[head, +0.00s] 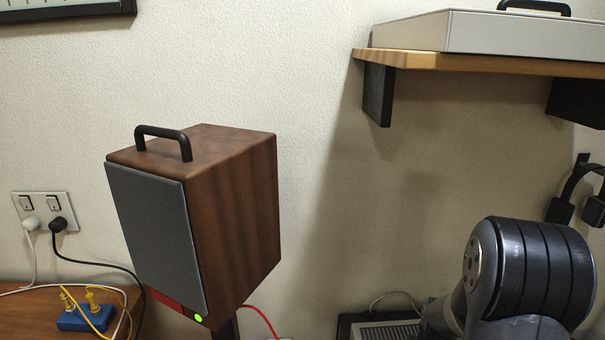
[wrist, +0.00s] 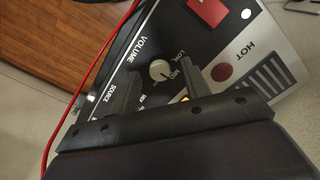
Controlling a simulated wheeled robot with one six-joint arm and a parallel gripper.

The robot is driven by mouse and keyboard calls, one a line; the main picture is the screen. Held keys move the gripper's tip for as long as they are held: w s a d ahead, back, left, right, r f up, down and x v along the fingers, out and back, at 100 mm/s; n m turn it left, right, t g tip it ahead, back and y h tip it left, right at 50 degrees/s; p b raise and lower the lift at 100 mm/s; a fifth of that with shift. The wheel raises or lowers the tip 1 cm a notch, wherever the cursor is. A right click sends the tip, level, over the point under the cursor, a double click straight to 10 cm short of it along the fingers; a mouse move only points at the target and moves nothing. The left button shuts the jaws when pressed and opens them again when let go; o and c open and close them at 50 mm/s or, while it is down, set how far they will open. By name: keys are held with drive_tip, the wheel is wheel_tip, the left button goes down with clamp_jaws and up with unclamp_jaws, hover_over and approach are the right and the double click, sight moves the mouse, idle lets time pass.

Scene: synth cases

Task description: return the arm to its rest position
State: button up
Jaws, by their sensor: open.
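My gripper (wrist: 168,92) shows in the wrist view with its two dark fingers spread apart and nothing between them. I cannot tell whether the fingers touch the panel. In the head view a dark, rounded joint of my arm (head: 535,270) is at the lower right. The gripper itself is outside the head view.
A wooden speaker (head: 240,215) with a black handle stands left of centre. A shelf (head: 490,64) carrying a light grey case (head: 520,35) is above my arm. Headphones (head: 585,190) hang at the right edge. A red cable (wrist: 88,70) runs along the panel's left side.

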wheel_tip(320, 180, up, 10)
drive_tip(key=p, duration=0.1)
wheel_tip(320, 180, down, 12)
drive_tip(key=shift+s+r+b, duration=0.1)
drive_tip(key=shift+r+b, duration=0.15)
drive_tip(key=shift+b, duration=0.45)
drive_tip(key=shift+r+n, duration=0.3)
drive_tip(key=shift+n, duration=0.5)
drive_tip(key=n+p, duration=0.1)
drive_tip(key=n, duration=0.3)
drive_tip(key=shift+n, duration=0.3)
drive_tip(key=n+p, duration=0.1)
drive_tip(key=n, duration=0.4)
drive_tip(key=shift+r, duration=0.1)
drive_tip(key=shift+r+n, duration=0.2)
drive_tip(key=shift+n, duration=0.2)
wheel_tip(320, 180, up, 10)
drive_tip(key=p, duration=0.1)
